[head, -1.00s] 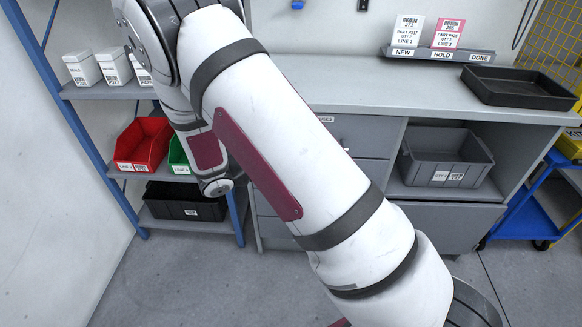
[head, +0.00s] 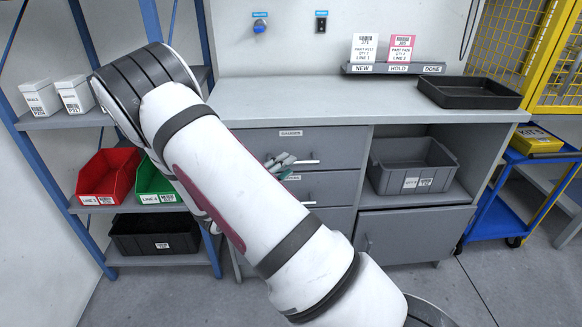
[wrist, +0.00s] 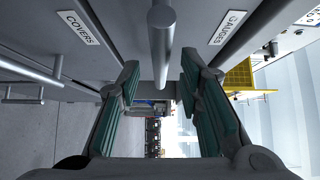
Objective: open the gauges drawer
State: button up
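The gauges drawer (head: 345,141) is the top drawer under the counter, and its front looks flush with the cabinet. Its label (wrist: 229,27) reads GAUGES in the wrist view. Its bar handle (head: 306,162) runs sideways across the front. My gripper (head: 280,163) is at the left part of this handle. In the wrist view my gripper (wrist: 160,78) is open, with a green-padded finger on each side of the handle bar (wrist: 162,42). A gap shows between the bar and each finger.
The covers drawer (head: 335,187) is just below, with its own handle (wrist: 28,63). A grey bin (head: 408,178) stands in the open shelf to the right. A black tray (head: 468,93) lies on the counter (head: 300,98). A shelf rack with red (head: 108,177) and green bins stands left.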

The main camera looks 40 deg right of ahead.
jog(key=shift+w+d+b, duration=0.15)
jog(key=shift+d, duration=0.65)
jog(key=shift+w+d+b, duration=0.15)
jog(key=shift+d, duration=0.65)
grip_shut()
